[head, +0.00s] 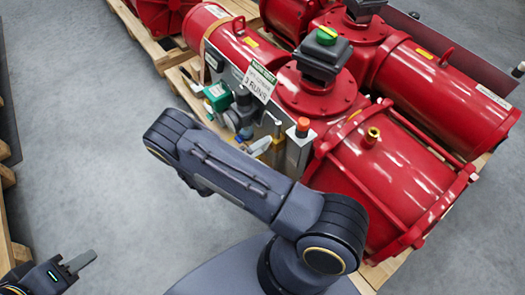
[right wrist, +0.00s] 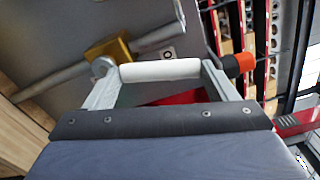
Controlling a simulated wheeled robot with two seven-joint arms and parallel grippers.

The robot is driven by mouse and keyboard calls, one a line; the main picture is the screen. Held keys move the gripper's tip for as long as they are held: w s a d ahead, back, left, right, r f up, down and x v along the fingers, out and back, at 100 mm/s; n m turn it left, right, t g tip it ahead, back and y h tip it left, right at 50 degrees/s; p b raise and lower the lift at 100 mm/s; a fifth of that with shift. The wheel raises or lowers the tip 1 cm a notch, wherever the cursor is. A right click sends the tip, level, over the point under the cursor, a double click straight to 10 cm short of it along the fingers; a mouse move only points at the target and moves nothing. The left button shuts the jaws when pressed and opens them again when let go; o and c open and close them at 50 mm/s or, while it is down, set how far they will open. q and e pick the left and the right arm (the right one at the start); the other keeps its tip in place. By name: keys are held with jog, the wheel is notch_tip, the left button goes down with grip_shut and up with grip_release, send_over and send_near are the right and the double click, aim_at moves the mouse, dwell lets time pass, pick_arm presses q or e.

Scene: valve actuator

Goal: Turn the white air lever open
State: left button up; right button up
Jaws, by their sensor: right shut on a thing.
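The white air lever (right wrist: 165,71) lies crosswise in the right wrist view, beside a yellow valve body (right wrist: 108,52) on a grey pipe. My right gripper (right wrist: 157,70) has its two grey fingers at either end of the white lever and is shut on it. In the head view my dark right arm crosses the middle and hides most of the right gripper. A small white and yellow part shows at the panel's lower edge (head: 260,146). My left gripper (head: 72,265) is at the bottom left, away from the actuator, with its finger gap unclear.
The red actuator (head: 385,185) stands on a wooden pallet (head: 372,274). A green regulator (head: 217,95), a hanging sign (head: 259,82) and an orange-topped knob (head: 303,127) crowd the panel. More red actuators stand behind. The grey floor (head: 80,150) at left is clear.

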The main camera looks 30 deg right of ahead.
jog(key=shift+w+a+n, duration=0.1)
jog(key=shift+w+n, duration=0.6)
jog(key=shift+n, duration=0.5)
jog(key=o, duration=1.4)
jog(key=shift+r, duration=0.1)
jog(key=shift+c, duration=0.2)
jog(key=a, duration=0.7)
jog(key=shift+s+a+p, duration=0.3)
jog(key=shift+a, duration=0.1)
